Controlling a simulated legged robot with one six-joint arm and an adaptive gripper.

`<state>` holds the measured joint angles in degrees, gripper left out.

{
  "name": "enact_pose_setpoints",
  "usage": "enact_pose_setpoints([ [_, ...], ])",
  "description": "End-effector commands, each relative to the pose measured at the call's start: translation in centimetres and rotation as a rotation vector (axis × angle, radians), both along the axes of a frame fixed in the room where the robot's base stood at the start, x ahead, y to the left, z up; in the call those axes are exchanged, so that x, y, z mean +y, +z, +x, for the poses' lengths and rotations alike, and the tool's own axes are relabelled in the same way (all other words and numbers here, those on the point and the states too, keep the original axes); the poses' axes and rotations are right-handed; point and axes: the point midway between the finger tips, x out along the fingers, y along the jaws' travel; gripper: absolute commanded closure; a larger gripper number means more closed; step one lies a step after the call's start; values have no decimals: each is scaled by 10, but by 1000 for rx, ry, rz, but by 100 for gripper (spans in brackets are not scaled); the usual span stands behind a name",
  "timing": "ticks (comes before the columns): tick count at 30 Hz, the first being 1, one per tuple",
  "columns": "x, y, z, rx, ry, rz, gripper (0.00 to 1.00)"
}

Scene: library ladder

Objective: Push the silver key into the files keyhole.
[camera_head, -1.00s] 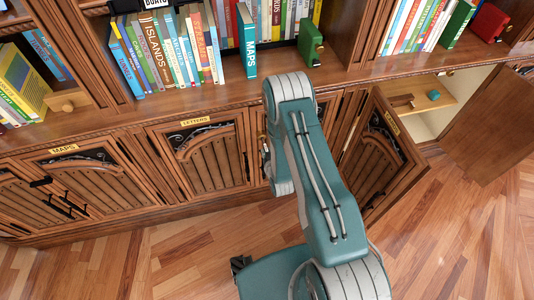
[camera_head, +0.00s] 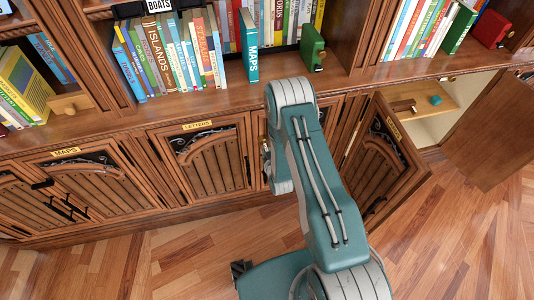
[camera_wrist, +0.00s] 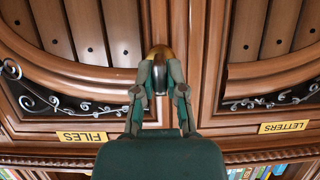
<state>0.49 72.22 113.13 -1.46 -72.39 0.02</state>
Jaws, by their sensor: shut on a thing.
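In the wrist view my gripper (camera_wrist: 162,84) is shut at the front of the cabinet, between the files label (camera_wrist: 82,137) and the letters label (camera_wrist: 283,127). A small rounded piece, dark silver with a brass-coloured edge (camera_wrist: 158,53), shows at its fingertips, against the upright between two doors. I take the silver part for the key, but its shaft is hidden. The files keyhole is not distinctly visible; the fingertips and this piece cover that spot. In the head view my arm hides the gripper tips, and the letters door (camera_head: 207,160) is shut beside it.
A cabinet door (camera_head: 385,160) stands open right of my arm. Further right an open compartment (camera_head: 425,98) holds a small teal object (camera_head: 435,100). Books fill the shelf above, with a green box-like object (camera_head: 312,47).

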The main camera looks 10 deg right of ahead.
Motion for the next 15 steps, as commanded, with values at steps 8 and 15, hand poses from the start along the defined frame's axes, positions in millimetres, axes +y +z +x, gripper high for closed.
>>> enact_pose_setpoints([
  [8,0,0,4,1,0,0,44],
  [15,0,0,3,0,0,0,44],
])
